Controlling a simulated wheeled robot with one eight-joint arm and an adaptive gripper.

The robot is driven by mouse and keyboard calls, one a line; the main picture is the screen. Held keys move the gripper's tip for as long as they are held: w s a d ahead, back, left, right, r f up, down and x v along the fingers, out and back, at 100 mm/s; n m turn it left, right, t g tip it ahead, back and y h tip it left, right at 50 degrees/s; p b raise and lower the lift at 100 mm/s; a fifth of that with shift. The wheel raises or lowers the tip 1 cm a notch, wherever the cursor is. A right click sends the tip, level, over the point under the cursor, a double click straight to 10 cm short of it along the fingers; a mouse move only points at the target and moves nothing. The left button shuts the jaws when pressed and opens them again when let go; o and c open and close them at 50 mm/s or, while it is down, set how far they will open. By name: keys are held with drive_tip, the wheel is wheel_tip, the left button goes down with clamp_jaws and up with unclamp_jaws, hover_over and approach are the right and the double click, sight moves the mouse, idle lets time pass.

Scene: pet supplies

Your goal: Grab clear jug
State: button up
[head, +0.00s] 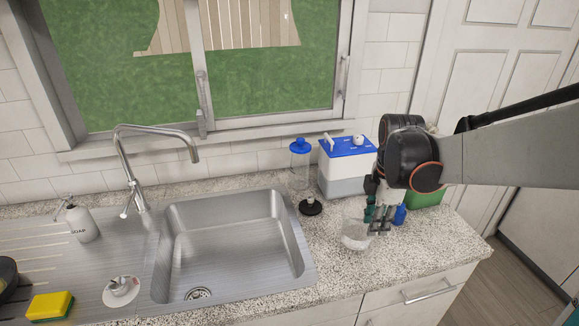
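A small clear jug (354,236) stands upright on the speckled counter, to the right of the sink. My gripper (380,222) points down at the jug's right side, with its dark green fingers at or very near the rim. The fingers overlap the jug's right edge in this view, so I cannot tell whether they touch it or close on it.
The steel sink (228,240) lies to the left. A clear cylinder with a blue top (300,165) and a white-and-grey box with a blue lid (340,175) stand behind the jug. A blue item (400,215) and a green container (428,195) are close on the right. The front counter is clear.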

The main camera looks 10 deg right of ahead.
drive_tip(key=shift+w+d+f, duration=0.15)
drive_tip(key=shift+d+f, duration=0.15)
drive_tip(key=shift+d, duration=0.25)
drive_tip(key=b, duration=0.3)
hover_over(370, 258)
wheel_tip(370, 258, down, 8)
drive_tip(key=shift+w, duration=0.15)
drive_tip(key=f, duration=0.1)
drive_tip(key=f+b, duration=0.1)
drive_tip(key=f, duration=0.1)
drive_tip(key=f+b, duration=0.1)
drive_tip(key=f, duration=0.1)
drive_tip(key=shift+w+d+f, duration=0.1)
drive_tip(key=shift+w+d, duration=0.1)
drive_tip(key=shift+d, duration=0.05)
clamp_jaws()
